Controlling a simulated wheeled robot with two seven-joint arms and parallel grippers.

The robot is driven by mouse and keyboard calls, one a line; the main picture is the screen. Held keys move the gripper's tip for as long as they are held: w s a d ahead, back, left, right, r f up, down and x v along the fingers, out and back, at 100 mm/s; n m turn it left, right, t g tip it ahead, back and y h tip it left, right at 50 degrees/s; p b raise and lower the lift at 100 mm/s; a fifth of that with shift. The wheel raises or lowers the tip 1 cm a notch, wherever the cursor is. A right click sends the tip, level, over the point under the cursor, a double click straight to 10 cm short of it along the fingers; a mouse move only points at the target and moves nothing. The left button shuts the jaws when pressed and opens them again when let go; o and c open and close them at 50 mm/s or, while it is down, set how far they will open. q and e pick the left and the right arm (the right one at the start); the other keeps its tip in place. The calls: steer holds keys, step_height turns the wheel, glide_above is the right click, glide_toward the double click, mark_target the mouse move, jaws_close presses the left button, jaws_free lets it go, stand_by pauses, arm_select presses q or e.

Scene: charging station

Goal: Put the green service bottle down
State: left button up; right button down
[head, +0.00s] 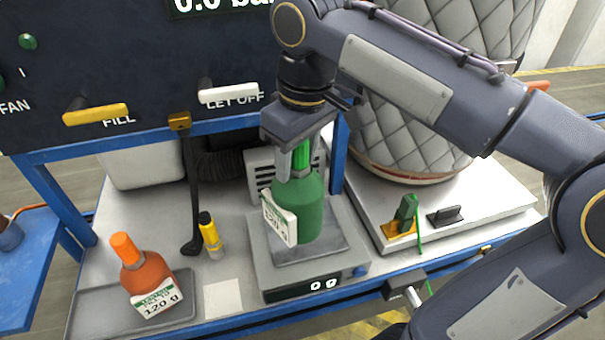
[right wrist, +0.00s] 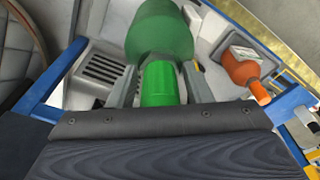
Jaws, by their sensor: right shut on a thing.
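The scale display reads 0 g. I cannot tell whether the bottle's base touches the plate. My right gripper (head: 300,158) comes from above and is shut on the bright green neck of the bottle. In the right wrist view the green bottle (right wrist: 160,35) extends away from the fingers, with its neck between them. My left gripper is not in view.
An orange bottle (head: 148,273) labelled 120 g stands in a grey tray (head: 88,312) at the left. Right of the scale, a quilted tank (head: 400,130) stands on a pale platform.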

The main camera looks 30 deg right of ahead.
steer(key=w+d+f, duration=0.4)
steer(key=w+f, duration=0.2)
steer(key=f, duration=0.4)
steer(key=shift+d+b, duration=0.25)
steer(key=shift+b, duration=0.1)
steer(key=shift+s, duration=0.1)
steer(key=shift+f, duration=0.15)
steer(key=c, duration=0.7)
jaws_free()
steer(key=r, duration=0.4)
steer(key=s+r+p, duration=0.1)
steer(key=r, duration=0.7)
steer(key=shift+s+d+p, duration=0.2)
steer(key=shift+p, duration=0.2)
